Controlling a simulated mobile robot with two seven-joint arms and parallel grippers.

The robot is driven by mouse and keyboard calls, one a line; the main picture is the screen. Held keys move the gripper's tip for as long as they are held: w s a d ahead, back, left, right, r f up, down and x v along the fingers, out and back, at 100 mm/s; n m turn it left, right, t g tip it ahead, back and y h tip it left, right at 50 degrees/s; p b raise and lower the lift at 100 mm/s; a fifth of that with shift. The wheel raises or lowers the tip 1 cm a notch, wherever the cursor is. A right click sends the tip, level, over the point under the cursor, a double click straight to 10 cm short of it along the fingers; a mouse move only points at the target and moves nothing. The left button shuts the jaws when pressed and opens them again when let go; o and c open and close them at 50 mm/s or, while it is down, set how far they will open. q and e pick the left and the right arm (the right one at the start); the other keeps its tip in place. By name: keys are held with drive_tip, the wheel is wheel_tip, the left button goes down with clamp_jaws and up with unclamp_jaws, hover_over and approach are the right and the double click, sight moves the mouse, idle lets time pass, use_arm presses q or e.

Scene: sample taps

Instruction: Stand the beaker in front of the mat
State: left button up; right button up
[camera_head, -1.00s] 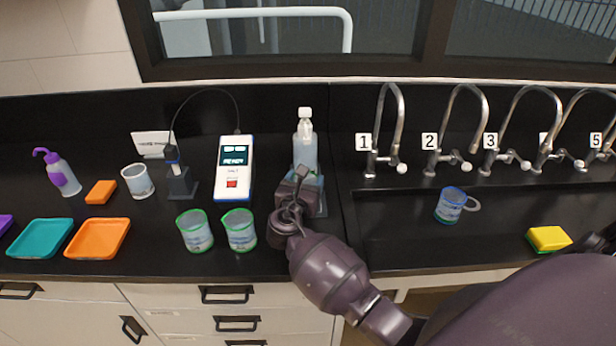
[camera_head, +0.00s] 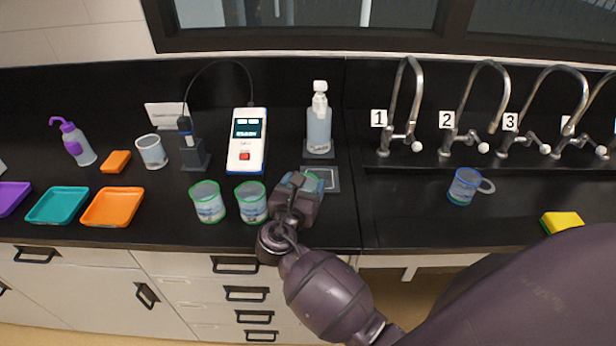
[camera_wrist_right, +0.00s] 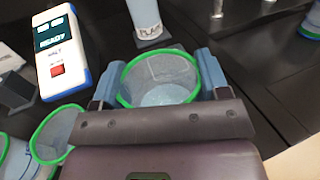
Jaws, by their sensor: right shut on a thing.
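A clear beaker with a green rim (camera_wrist_right: 160,85) sits between the two blue fingers of my right gripper (camera_wrist_right: 160,92) in the right wrist view. In the head view my right gripper (camera_head: 302,183) is shut on it at the counter's front part, and it hides most of the beaker. The dark mat with a pale outline (camera_head: 327,180) lies just behind and right of the gripper, with nothing seen on it. I cannot tell whether the beaker touches the counter. My left gripper is out of view.
Two more green-rimmed beakers (camera_head: 208,204) (camera_head: 251,204) stand close left of the gripper. Trays (camera_head: 112,208) lie left.

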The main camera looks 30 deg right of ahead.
drive_tip(key=shift+v, duration=1.4)
drive_tip(key=shift+a+r, duration=0.1)
drive_tip(key=shift+a, duration=0.05)
drive_tip(key=shift+s+r, duration=0.1)
drive_tip(key=shift+r, duration=0.1)
wheel_tip(320, 180, up, 15)
drive_tip(key=w+d+n+t+y+p, duration=0.2)
drive_tip(key=d+n+t+y+p, duration=0.15)
drive_tip(key=n+y, duration=0.2)
drive_tip(key=shift+m+t, duration=0.45)
drive_tip(key=f+b, duration=0.1)
drive_tip(key=f, duration=0.3)
drive_tip(key=f+b, duration=0.1)
drive_tip(key=f, duration=0.4)
drive_tip(key=a+f+b, duration=0.1)
drive_tip(key=f, duration=0.4)
drive_tip(key=shift+s, duration=0.25)
use_arm(q)
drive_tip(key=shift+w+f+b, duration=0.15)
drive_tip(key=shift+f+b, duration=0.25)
drive_tip(key=shift+b, duration=0.3)
use_arm(e)
drive_tip(key=shift+f, duration=2.6)
